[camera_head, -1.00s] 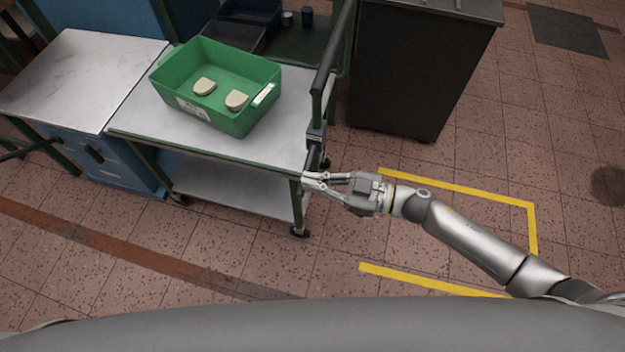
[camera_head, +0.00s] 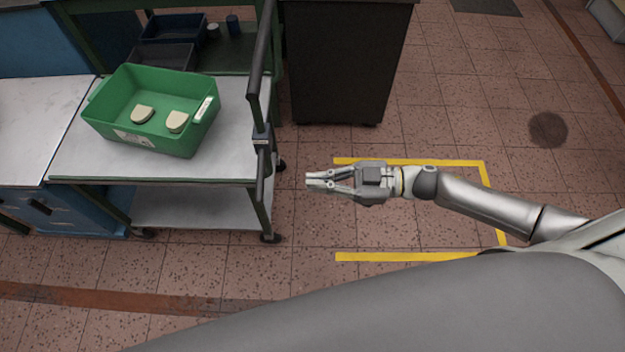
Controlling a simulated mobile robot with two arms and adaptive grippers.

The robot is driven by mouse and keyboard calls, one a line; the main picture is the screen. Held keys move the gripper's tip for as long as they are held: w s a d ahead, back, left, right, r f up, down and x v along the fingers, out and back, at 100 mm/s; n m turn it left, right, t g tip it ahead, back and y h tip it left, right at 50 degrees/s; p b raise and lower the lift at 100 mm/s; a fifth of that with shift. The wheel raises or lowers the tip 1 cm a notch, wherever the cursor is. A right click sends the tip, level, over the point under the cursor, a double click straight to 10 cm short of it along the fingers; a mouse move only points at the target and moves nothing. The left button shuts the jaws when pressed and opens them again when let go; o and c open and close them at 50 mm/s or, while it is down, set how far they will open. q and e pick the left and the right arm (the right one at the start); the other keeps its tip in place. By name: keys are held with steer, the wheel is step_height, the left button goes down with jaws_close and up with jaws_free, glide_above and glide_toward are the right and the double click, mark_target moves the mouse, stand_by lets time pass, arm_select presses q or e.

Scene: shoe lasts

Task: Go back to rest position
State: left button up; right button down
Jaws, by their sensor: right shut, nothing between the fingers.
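My right gripper (camera_head: 312,181) is shut and empty, held out over the open floor to the right of the cart. Its fingers point left toward the cart and are apart from it. The arm comes in from the right edge. A green bin (camera_head: 160,149) stands on the cart's top shelf (camera_head: 225,165). Two cream shoe lasts lie in it, one on the left (camera_head: 142,114) and one on the right (camera_head: 177,122). My left gripper is not in view.
The cart's dark handle (camera_head: 259,60) rises at its right side. A dark cabinet (camera_head: 340,65) stands behind my gripper. Yellow tape (camera_head: 400,257) marks the floor around my right arm. The floor at right is clear.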

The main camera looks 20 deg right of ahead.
stand_by(0.4)
steer(key=w+d+f+m+t+h, duration=0.3)
steer(key=d+f+m+h, duration=0.15)
steer(key=f, duration=0.45)
steer(key=w+d+f+m+t+h, duration=0.3)
steer(key=w+d+f+h, duration=0.15)
steer(key=f, duration=0.55)
steer(key=s+d+f+m+g+h, duration=0.1)
steer(key=s+d+f+m+h, duration=0.35)
steer(key=f, duration=0.65)
steer(key=s+d+f+g+h, duration=0.2)
steer(key=s+f+g, duration=0.1)
steer(key=s+f, duration=0.6)
steer(key=s+a+f+g, duration=0.2)
steer(key=s+f+g, duration=0.1)
steer(key=s, duration=1)
steer(key=s+a+f+m+g, duration=0.1)
steer(key=s+f, duration=0.5)
steer(key=s, duration=0.6)
steer(key=a+g+h, duration=0.1)
steer(key=g, duration=0.1)
steer(key=shift+s+a+f+m+g, duration=0.15)
steer(key=shift+s+m+g, duration=0.15)
steer(key=shift+s, duration=0.1)
